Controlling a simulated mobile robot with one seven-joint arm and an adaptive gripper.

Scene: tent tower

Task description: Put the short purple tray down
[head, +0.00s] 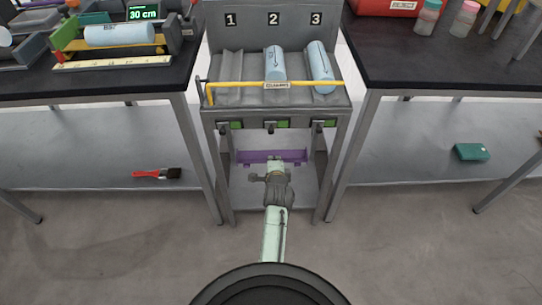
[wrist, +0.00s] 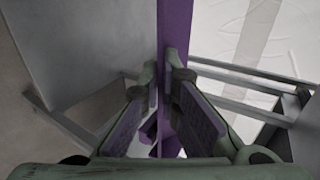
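The short purple tray (head: 240,156) is between the legs of the numbered stand, below its bed and above its low shelf (head: 240,195) in the head view. It lies crosswise, roughly level. My gripper (head: 274,160) reaches in from the front and is at the tray's middle. In the wrist view the tray (wrist: 175,28) is a purple strip running between the two fingertips (wrist: 165,75), which close on it from both sides. My gripper hides part of the tray, and I cannot tell whether it touches anything below.
The stand (head: 251,22) holds two blue rolls (head: 275,65) (head: 321,65) in slots 2 and 3, behind a yellow bar (head: 245,85). Black-topped tables (head: 100,85) (head: 440,70) flank it. A red-handled brush (head: 150,174) and teal box (head: 471,152) lie on their lower shelves.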

